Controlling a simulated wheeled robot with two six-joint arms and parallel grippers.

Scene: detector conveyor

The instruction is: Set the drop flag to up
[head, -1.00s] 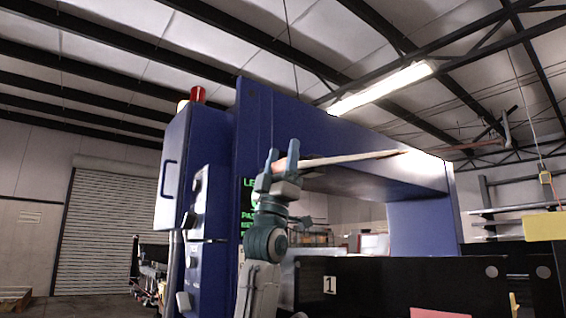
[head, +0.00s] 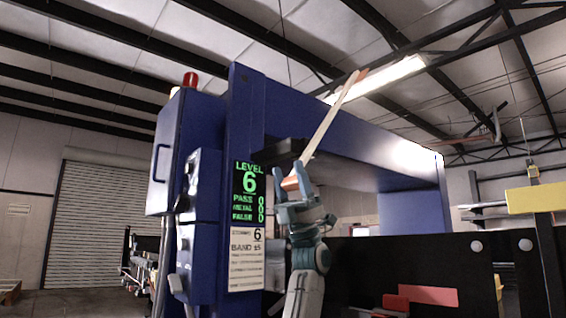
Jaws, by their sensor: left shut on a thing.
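My left gripper (head: 291,184) is in the middle of the head view, fingers pointing up, in front of the blue detector frame (head: 243,105). It is shut on a long pale stick (head: 322,130) with an orange tip and an orange patch by the fingers. The stick slants up to the right across the frame's opening and crossbeam. I cannot tell for certain which thing is the drop flag. A small red piece (head: 396,303) shows at the bottom, beside a flat red panel (head: 430,295) on the dark side wall. My right gripper is not in view.
A screen (head: 249,192) on the frame reads LEVEL 6, with a paper card (head: 245,258) below it. A blue cabinet (head: 172,150) with a red lamp stands at left. Dark conveyor walls (head: 380,265) and a yellow plate (head: 535,198) are at right.

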